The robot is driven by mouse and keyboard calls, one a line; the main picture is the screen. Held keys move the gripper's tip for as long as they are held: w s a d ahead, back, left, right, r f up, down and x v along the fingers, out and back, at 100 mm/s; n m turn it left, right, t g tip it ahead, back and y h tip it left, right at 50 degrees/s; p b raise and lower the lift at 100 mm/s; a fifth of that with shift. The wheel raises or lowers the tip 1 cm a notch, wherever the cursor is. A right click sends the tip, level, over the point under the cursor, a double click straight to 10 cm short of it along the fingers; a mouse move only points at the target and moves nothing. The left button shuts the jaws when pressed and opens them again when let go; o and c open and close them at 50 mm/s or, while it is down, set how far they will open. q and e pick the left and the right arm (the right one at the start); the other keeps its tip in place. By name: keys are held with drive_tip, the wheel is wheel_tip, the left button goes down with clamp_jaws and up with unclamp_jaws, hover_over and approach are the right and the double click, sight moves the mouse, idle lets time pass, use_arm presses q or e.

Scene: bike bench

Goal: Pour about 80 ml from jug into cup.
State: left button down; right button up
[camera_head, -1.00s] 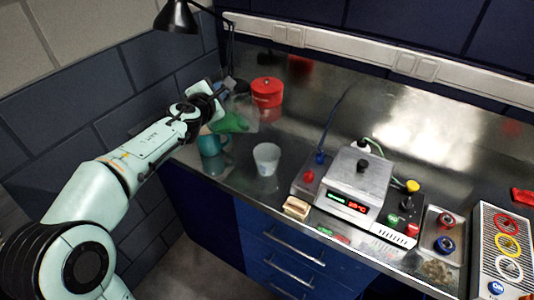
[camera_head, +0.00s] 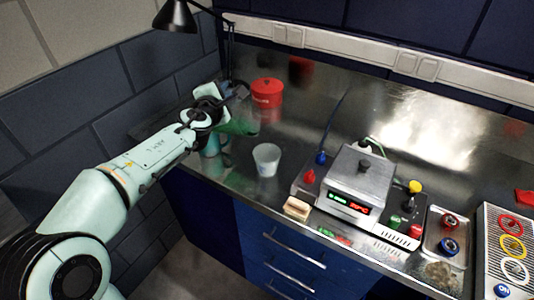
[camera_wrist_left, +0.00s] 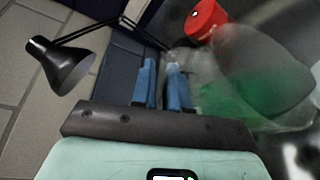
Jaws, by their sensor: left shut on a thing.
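A clear jug with green liquid (camera_head: 240,127) is held above the bench by my left gripper (camera_head: 238,92). In the left wrist view, the blue fingers of my left gripper (camera_wrist_left: 163,85) are shut at the jug's near side, and the jug (camera_wrist_left: 245,80) extends to the right. The jug looks tilted, but its spout is not clear. A whitish translucent cup (camera_head: 266,160) stands upright on the bench, to the right of and below the jug in the head view. No stream of liquid shows, and the cup's contents cannot be told. My right gripper is out of view.
A teal mug (camera_head: 215,146) stands partly behind my left arm. A red lidded tin (camera_head: 267,93) is behind the jug. A black lamp (camera_head: 176,17) hangs at the back left. A hotplate device (camera_head: 356,185) and a small wooden-looking block (camera_head: 297,208) are right of the cup.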

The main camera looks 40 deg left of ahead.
use_arm(q)
drive_tip(key=shift+d, duration=0.2)
drive_tip(key=shift+w+d+m+b, duration=0.15)
drive_tip(key=shift+d+m+b, duration=0.15)
drive_tip(key=shift+d+m, duration=0.3)
drive_tip(key=shift+d+f+y, duration=0.1)
drive_tip(key=shift+d+y, duration=0.3)
drive_tip(key=shift+d, duration=0.7)
idle(0.6)
drive_tip(key=shift+w+d+f+m+t+b, duration=0.15)
drive_tip(key=shift+w+d+m+t+b, duration=0.2)
drive_tip(key=shift+d+m+b, duration=0.2)
idle(2.2)
